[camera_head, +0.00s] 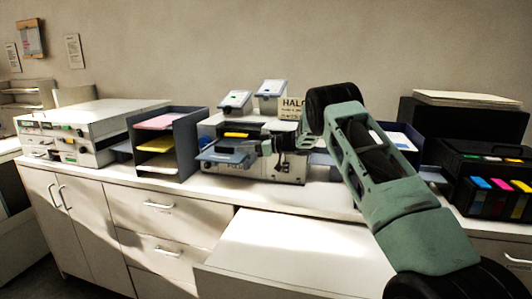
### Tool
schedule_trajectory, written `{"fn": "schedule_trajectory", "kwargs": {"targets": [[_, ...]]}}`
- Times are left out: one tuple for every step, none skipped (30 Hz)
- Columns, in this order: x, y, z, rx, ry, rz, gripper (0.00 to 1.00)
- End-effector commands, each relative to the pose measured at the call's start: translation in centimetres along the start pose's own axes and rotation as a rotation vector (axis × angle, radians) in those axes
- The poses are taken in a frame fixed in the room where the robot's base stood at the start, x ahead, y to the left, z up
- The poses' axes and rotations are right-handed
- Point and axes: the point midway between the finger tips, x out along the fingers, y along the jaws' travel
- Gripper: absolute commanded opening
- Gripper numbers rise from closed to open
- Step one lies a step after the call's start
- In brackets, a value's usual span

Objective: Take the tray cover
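A white and grey machine (225,172) stands on the counter at the middle. A flat blue-grey tray-like piece (218,157) sticks out at its front left; it may be the tray cover, but I cannot tell for sure. A yellow strip shows just above it. My green arm reaches in from the lower right, and my gripper (262,147) is at the machine's front, just right of the blue-grey piece. The fingers are small and dark here. I cannot tell whether they touch the piece or how far apart they are.
A dark sorter (190,150) with pink and yellow sheets stands left of the machine, and a white device (92,125) farther left. At right are a black ink-cartridge unit (480,165) and stacked paper (467,99).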

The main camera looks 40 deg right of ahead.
Motion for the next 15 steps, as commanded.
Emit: {"fn": "schedule_trajectory", "kwargs": {"targets": [[-1.3, 0.1, 0.3, -0.001, 0.001, 0.004, 0.38], [-2.0, 0.1, 0.4, -0.001, 0.0, 0.004, 0.38], [-2.9, 0.1, 0.3, -0.001, 0.001, 0.004, 0.38], [-3.5, 0.1, 0.3, 0.0, 0.0, 0.003, 0.38], [-4.1, 0.1, 0.3, -0.001, 0.0, 0.003, 0.38], [-4.8, 0.1, 0.3, -0.001, 0.001, 0.002, 0.38], [-5.4, 0.0, 0.3, 0.0, 0.001, 0.002, 0.38], [-5.9, 0.1, 0.2, 0.0, 0.001, 0.003, 0.38], [-6.4, 0.1, 0.2, -0.001, 0.0, 0.003, 0.38], [-6.8, 0.1, 0.2, -0.001, 0.0, 0.002, 0.38], [-7.1, 0.1, 0.2, 0.0, 0.0, 0.001, 0.38], [-7.4, 0.0, 0.1, 0.0, 0.0, 0.0, 0.38], [-7.6, 0.0, 0.1, 0.0, 0.0, 0.0, 0.38], [-7.8, 0.0, 0.1, 0.0, 0.0, 0.0, 0.38], [-8.0, 0.0, 0.0, 0.0, 0.0, 0.0, 0.38]]}}
